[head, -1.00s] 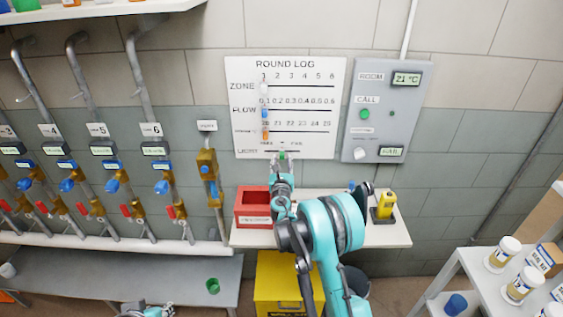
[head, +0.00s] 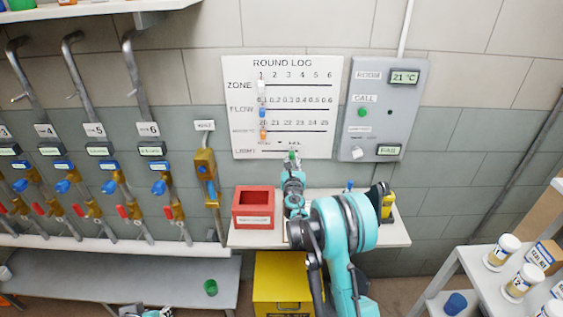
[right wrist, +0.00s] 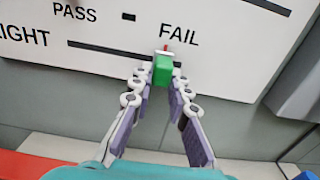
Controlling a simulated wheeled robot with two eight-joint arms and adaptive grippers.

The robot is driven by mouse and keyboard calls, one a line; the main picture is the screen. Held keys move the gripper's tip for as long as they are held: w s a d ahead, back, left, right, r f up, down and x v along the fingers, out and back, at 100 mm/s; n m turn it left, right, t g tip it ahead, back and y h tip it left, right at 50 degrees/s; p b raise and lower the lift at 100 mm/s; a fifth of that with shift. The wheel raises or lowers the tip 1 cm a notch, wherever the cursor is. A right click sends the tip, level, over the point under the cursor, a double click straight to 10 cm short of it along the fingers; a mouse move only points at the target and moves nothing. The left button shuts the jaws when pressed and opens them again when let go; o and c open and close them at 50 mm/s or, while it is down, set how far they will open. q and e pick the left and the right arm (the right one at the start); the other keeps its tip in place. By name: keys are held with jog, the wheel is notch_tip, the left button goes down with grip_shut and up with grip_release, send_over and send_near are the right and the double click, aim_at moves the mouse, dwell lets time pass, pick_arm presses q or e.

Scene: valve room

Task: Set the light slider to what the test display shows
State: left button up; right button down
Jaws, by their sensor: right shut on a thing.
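The white ROUND LOG board (head: 283,75) hangs on the wall with several slider rows. Its bottom row is the light slider, with a dark slot (right wrist: 105,50) marked PASS at left and FAIL at right in the right wrist view. The green slider knob (right wrist: 163,71) stands under FAIL, its red pointer just left of the word's middle. My right gripper (right wrist: 164,82) is shut on this knob; it also shows in the head view (head: 292,164). The small lower display (head: 389,150) on the grey panel appears to read FAIL. Only part of my left arm's end (head: 150,312) shows.
The grey panel (head: 382,105) right of the board holds a ROOM display and a green CALL button. A shelf below bears a red box (head: 254,222) and a yellow device (head: 387,207). Pipes with valves fill the left; jars stand on a white rack at right.

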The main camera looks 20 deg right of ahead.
jog(key=shift+s+d, duration=0.15)
jog(key=shift+d, duration=0.75)
jog(key=c, duration=1.5)
grip_release()
jog(key=shift+d+r, duration=0.1)
jog(key=shift+o, duration=0.3)
jog(key=v, duration=1.2)
